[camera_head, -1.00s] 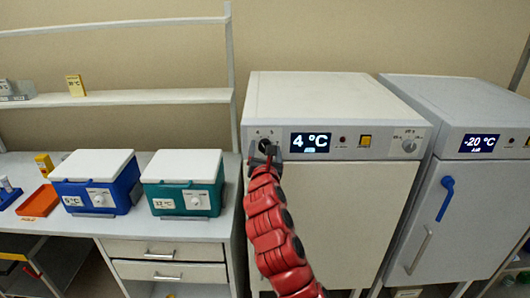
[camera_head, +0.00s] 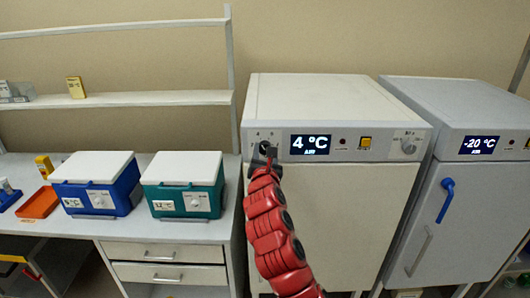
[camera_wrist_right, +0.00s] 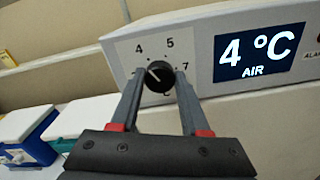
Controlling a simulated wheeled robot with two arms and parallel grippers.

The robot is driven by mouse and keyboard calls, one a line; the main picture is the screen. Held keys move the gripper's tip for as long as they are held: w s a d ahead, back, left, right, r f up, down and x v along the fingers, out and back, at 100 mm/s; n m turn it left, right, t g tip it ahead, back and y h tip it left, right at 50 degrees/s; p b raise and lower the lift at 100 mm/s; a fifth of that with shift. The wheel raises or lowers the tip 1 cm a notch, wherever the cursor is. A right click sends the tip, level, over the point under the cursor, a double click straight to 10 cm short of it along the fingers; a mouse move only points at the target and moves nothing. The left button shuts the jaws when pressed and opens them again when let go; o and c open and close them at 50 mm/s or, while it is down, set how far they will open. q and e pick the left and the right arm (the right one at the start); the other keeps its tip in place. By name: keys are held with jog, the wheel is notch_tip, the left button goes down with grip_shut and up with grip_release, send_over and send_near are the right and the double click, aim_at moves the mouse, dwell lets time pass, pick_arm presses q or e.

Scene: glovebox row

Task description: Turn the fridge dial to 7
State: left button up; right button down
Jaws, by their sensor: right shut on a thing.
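The fridge dial (camera_wrist_right: 158,79) is a round black knob on the fridge's white front panel, left of the 4 °C display (camera_wrist_right: 259,52). In the right wrist view its white pointer mark tilts up and left, toward the 4. The 4, 5 and 7 (camera_wrist_right: 186,66) show around it; other figures are hidden by the fingers. My right gripper (camera_wrist_right: 159,84) is shut on the dial, one finger on each side. In the head view the gripper (camera_head: 264,157) covers part of the dial. My left gripper is not in view.
The white fridge (camera_head: 345,190) stands beside a −20 °C freezer (camera_head: 483,185) with a blue handle. To the left, a blue cool box (camera_head: 125,197) and a teal one (camera_head: 215,203) stand on the bench. A second knob (camera_head: 408,146) sits at the fridge panel's right.

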jog(key=m+b, duration=0.1)
jog(key=m, duration=0.2)
jog(key=shift+f, duration=0.15)
jog(key=m+b, duration=0.1)
jog(key=m, duration=0.1)
jog(key=shift+m, duration=0.4)
jog(key=m+b, duration=0.5)
jog(key=m, duration=0.1)
jog(key=m+b, duration=1.2)
jog(key=shift+f, duration=0.25)
